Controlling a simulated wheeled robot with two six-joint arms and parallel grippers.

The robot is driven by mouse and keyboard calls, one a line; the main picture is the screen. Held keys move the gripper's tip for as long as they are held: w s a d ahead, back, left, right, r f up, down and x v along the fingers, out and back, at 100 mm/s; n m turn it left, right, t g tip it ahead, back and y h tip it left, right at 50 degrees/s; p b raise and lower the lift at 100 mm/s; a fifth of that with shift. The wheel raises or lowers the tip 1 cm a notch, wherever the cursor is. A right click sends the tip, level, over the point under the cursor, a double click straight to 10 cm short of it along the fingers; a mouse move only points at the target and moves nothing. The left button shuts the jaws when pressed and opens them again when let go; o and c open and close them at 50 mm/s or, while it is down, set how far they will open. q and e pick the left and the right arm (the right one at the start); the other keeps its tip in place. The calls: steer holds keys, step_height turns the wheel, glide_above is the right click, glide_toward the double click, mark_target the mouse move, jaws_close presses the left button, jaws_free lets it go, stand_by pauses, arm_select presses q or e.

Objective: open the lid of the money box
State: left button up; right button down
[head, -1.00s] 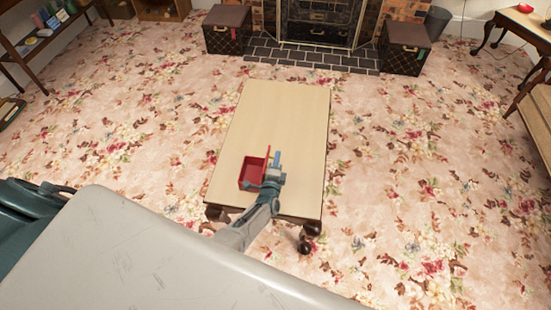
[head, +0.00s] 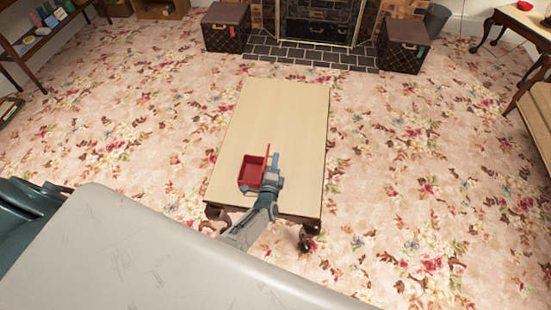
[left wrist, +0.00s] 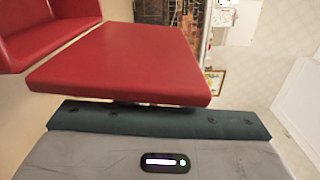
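The red money box (head: 250,172) stands on the near part of the low wooden table, and its tray is uncovered. Its red lid (head: 267,161) stands raised along the right side of the box. In the left wrist view the lid (left wrist: 125,60) fills the middle, with part of the box (left wrist: 40,28) at upper left. My left gripper (head: 275,165) is at the right of the lid, very close to it. The lid hides its fingertips in the left wrist view, so I cannot tell whether it is open or touching. My right gripper is out of view.
The table's (head: 285,110) far part is bare. Flowered carpet surrounds it with free room. A fireplace (head: 318,25) with a dark tiled hearth (head: 310,52) and two dark chests (head: 226,28) (head: 402,43) is beyond. Shelves stand at far left.

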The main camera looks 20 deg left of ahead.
arm_select(q)
steer(key=v, duration=0.9)
steer(key=shift+a, duration=0.1)
